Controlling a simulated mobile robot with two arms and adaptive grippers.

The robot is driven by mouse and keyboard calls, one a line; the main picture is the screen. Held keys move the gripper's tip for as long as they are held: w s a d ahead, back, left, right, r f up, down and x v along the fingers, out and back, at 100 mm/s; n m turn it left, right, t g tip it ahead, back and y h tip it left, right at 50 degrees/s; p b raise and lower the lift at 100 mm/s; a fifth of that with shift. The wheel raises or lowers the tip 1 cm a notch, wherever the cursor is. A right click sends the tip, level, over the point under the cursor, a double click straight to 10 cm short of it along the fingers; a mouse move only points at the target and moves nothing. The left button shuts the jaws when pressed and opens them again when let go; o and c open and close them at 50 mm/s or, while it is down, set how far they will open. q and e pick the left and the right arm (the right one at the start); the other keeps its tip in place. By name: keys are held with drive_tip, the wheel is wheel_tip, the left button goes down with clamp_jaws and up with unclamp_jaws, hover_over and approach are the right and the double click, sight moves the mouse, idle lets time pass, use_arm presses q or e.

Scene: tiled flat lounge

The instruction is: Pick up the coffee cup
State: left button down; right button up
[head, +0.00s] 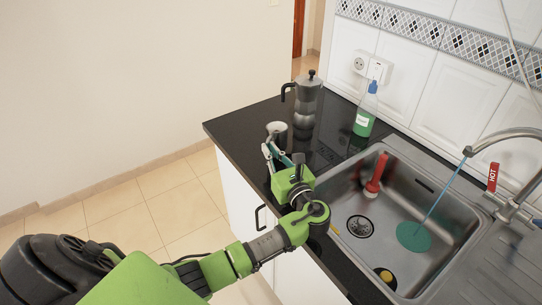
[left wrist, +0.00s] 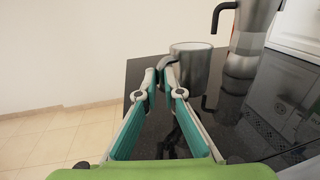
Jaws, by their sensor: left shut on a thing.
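The coffee cup (head: 277,129) is a small grey metal cup, upright by the left edge of the black counter, in front of the moka pot. In the left wrist view the cup (left wrist: 193,62) is just beyond my fingertips. My left gripper (head: 270,148) reaches it from the near side. In the left wrist view the fingertips of the left gripper (left wrist: 167,68) are close together at the cup's left side, shut on its handle, which they mostly hide. I cannot tell whether the cup's base touches the counter. My right gripper is not in view.
A moka pot (head: 306,104) stands close behind the cup, and it also shows in the left wrist view (left wrist: 252,35). A green soap bottle (head: 366,112) is further right.

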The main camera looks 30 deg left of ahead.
use_arm(q)
drive_tip(key=s+d+r, duration=0.8)
drive_tip(key=s+r, duration=0.1)
drive_tip(key=s, duration=0.2)
drive_tip(key=shift+d+r, duration=0.3)
drive_tip(key=shift+r, duration=0.1)
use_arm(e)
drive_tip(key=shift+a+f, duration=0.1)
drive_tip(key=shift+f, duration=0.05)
